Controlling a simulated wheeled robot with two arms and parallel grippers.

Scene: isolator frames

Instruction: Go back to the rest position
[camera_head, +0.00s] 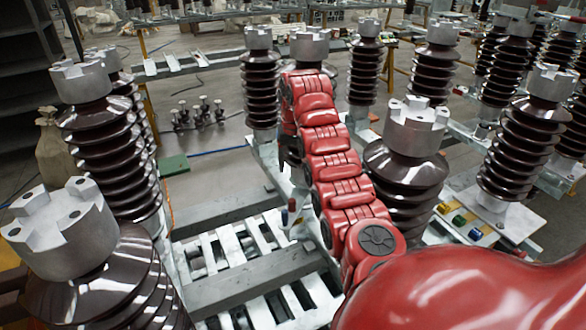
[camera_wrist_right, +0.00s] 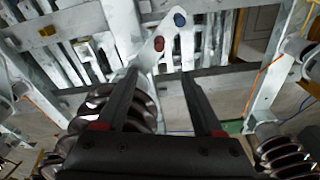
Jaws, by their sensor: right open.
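My right arm, red and segmented, reaches from the lower right of the head view up to the upper middle, among the insulators. Its gripper cannot be made out there; the arm and insulators cover that area. In the right wrist view, my right gripper (camera_wrist_right: 160,74) shows two dark fingers spread apart with nothing between them. Beyond the fingers is a pale metal bracket (camera_wrist_right: 143,27) with a red round part (camera_wrist_right: 159,43) and a blue round part (camera_wrist_right: 180,20). My left gripper is not in either view.
Brown ribbed insulators with grey metal caps stand close on both sides, such as one at left (camera_head: 105,150) and one right of the arm (camera_head: 405,165). A slatted metal frame (camera_head: 232,245) lies below. A green block (camera_head: 173,165) is on the floor at left.

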